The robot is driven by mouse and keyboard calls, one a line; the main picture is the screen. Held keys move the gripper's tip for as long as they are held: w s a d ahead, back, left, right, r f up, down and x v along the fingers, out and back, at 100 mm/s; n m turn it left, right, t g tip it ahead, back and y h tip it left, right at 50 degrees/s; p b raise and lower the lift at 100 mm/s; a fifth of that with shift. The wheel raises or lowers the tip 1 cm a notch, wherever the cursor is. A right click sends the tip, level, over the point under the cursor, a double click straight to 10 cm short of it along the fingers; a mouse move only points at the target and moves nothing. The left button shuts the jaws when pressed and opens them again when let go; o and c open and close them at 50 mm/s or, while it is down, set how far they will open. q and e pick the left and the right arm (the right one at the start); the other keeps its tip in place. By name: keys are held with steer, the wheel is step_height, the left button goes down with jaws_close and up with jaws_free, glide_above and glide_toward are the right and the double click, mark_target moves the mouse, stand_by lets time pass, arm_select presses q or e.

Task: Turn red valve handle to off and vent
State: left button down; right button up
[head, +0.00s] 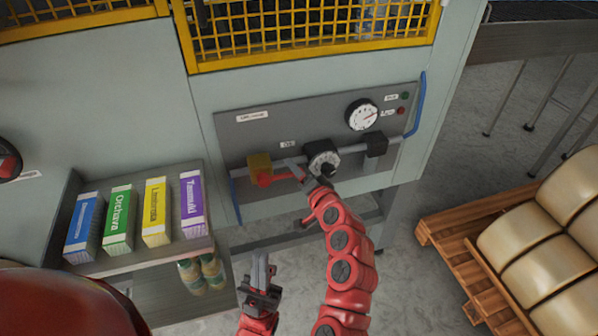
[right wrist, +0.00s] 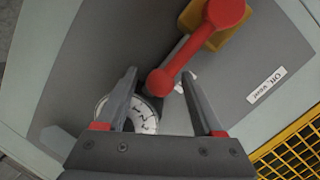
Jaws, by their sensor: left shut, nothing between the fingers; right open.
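The red valve handle (head: 266,181) sits on a yellow valve body (head: 259,164) at the left of a grey pipe on the panel. In the head view the handle points right along the pipe. My right gripper (head: 293,168) is at the handle's free end. In the right wrist view the handle (right wrist: 187,52) reaches down with its round knob between my open right fingers (right wrist: 160,73); I cannot tell whether they touch it. A label reading "Off, vent" (right wrist: 266,85) shows beside it. My left gripper (head: 262,271) is shut and empty, low in front of the shelf.
A regulator with a dial (head: 320,157) sits close right of the handle, beside my right gripper. A round gauge (head: 361,115) is above right. A blue bar (head: 416,108) edges the panel. Several cartons fill a left shelf (head: 140,265). A pallet (head: 448,229) with sacks stands right.

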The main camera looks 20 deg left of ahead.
steer(key=shift+c, duration=0.3)
jaws_close()
stand_by(1.1)
